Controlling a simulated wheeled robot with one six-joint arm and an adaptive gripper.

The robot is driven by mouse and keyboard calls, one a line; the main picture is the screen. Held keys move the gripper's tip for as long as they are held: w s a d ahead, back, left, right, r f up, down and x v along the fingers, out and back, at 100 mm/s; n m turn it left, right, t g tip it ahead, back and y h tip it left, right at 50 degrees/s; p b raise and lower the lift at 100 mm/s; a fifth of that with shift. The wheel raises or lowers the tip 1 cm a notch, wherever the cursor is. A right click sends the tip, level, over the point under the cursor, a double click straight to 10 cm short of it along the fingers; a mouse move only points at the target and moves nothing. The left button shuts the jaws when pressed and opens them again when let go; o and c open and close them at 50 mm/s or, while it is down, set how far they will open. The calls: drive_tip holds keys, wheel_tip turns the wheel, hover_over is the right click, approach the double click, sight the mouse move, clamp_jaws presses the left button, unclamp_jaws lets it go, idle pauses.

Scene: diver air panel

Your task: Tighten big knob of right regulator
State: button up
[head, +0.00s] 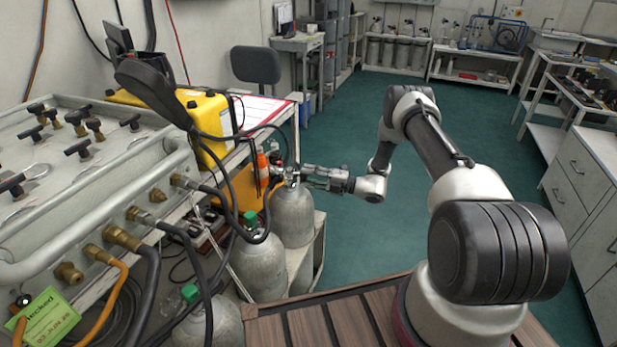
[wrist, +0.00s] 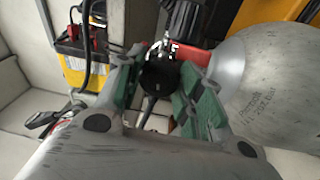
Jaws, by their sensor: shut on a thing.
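My gripper (head: 304,174) reaches from the right to the valve top of the farthest grey cylinder (head: 293,218). In the wrist view, the two green-padded fingers of my gripper (wrist: 156,88) stand on either side of a round black knob (wrist: 160,68) and are shut on it. I take this to be the big knob of the regulator. The regulator's body is mostly hidden behind the knob and fingers. The grey cylinder also shows at the right of the wrist view (wrist: 262,88).
Green floor (head: 350,240) is clear to the right.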

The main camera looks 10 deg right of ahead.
drive_tip(key=shift+d, duration=0.15)
drive_tip(key=o, duration=1)
drive_tip(key=shift+o, duration=0.2)
drive_tip(key=v, duration=1.2)
